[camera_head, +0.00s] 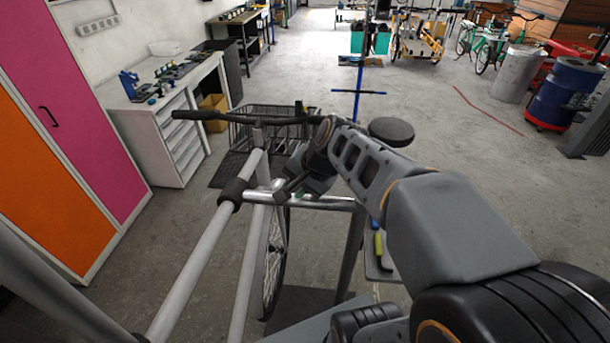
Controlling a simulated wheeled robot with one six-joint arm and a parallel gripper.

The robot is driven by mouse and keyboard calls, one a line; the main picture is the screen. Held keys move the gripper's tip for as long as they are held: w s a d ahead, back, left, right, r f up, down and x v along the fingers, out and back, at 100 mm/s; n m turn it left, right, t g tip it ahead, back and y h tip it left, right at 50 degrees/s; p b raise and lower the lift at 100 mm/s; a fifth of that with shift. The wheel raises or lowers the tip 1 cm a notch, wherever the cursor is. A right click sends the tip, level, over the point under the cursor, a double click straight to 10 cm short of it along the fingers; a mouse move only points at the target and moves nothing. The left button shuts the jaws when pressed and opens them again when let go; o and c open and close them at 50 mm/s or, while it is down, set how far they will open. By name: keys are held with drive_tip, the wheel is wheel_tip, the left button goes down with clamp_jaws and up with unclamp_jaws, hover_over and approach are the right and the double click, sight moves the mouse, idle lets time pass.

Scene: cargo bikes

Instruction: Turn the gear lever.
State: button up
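A bike stands in front of me. My gripper (290,187) is at the end of my arm, close above the left part of this tube and below the handlebar's right side. It is dark and partly hidden by my own wrist, so I cannot tell whether its fingers are apart or whether they touch anything. I cannot make out the gear lever; it may be hidden behind my gripper or arm.
A black wire basket (262,128) is beyond the handlebar. A black saddle (391,131) is right of my wrist. Pale tubes (205,245) slope up from the lower left. A pink and orange cabinet (85,95) and white drawers (185,130) line the left.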

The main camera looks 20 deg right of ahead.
sight(306, 126)
drive_tip(key=w+d+m+b, duration=0.1)
drive_tip(key=w+d, duration=0.1)
drive_tip(key=w+d+r+m+t, duration=0.1)
drive_tip(key=w+d+m, duration=0.1)
drive_tip(key=w, duration=0.1)
drive_tip(key=w+d+m+t+b, duration=0.1)
drive_tip(key=w+d+m, duration=0.1)
drive_tip(key=shift+w+d+r+b, duration=0.15)
drive_tip(key=shift+d+r+b, duration=0.15)
drive_tip(key=shift+d, duration=0.1)
drive_tip(key=shift+c, duration=1.4)
drive_tip(key=w+d+r+m+t, duration=0.1)
drive_tip(key=w+d+m, duration=0.1)
drive_tip(key=d, duration=0.1)
drive_tip(key=w+d+r+m+t+b, duration=0.1)
drive_tip(key=d+m, duration=0.1)
drive_tip(key=d, duration=0.1)
drive_tip(key=w+d+r+m+h+b, duration=0.1)
drive_tip(key=w+d+m, duration=0.1)
drive_tip(key=d, duration=0.1)
drive_tip(key=shift+w+d+r+t, duration=0.1)
drive_tip(key=shift+w+d+t, duration=0.2)
drive_tip(key=shift+t, duration=0.1)
clamp_jaws()
drive_tip(key=p+x, duration=0.2)
drive_tip(key=x, duration=1.1)
drive_tip(key=shift+w+m, duration=0.3)
drive_tip(key=shift+d+f, duration=0.15)
drive_tip(key=shift+f, duration=0.05)
